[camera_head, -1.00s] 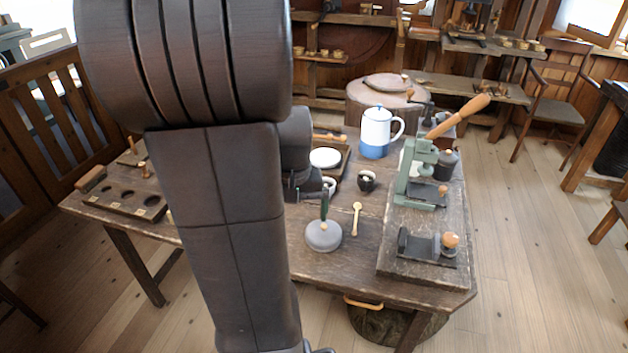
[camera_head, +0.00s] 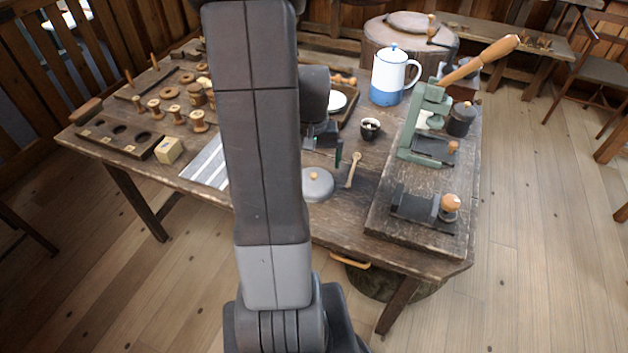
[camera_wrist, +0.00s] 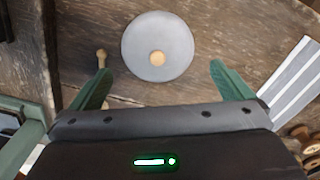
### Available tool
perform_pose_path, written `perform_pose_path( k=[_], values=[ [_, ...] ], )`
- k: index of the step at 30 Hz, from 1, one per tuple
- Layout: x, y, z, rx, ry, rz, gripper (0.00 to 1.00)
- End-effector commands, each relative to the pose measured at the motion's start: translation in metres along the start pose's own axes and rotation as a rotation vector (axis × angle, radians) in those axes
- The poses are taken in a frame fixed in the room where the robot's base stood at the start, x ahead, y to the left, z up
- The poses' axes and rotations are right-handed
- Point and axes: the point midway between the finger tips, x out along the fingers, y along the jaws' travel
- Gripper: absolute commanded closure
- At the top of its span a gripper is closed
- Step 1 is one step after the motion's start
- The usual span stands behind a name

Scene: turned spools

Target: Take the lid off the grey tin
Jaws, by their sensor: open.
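The grey tin (camera_head: 317,187) is low and round, with a flat grey lid and a small wooden knob. It stands near the table's front edge in the head view. In the wrist view the lid (camera_wrist: 157,30) shows from above, with the knob near its middle; it hides the tin's body. My gripper (camera_wrist: 160,72) is open and empty, its two green fingers apart on either side below the knob in that picture. In the head view my gripper (camera_head: 331,153) is above the table just behind the tin, partly hidden by my arm.
A wooden spoon (camera_head: 353,170) lies right of the tin, and a striped cloth (camera_head: 207,165) lies left. A dark cup (camera_head: 370,128), a green press (camera_head: 425,125) and a dark canister (camera_head: 461,118) stand to the right. Wooden spools (camera_head: 198,121) fill the table's left side.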

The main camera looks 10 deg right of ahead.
Motion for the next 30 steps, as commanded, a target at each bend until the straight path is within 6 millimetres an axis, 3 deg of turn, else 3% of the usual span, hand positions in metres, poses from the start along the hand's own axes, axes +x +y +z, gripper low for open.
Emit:
perform_pose_path(
  k=[12,21,28,30],
  values=[
    [0.048,0.003,0.0,0.0,-0.002,0.0,0.0],
    [0.052,0.003,0.0,0.0,0.0,0.0,0.0],
    [0.052,0.003,0.0,0.0,0.0,0.0,0.45],
    [0.052,0.003,0.0,0.0,-0.001,0.0,0.51]
  ],
)
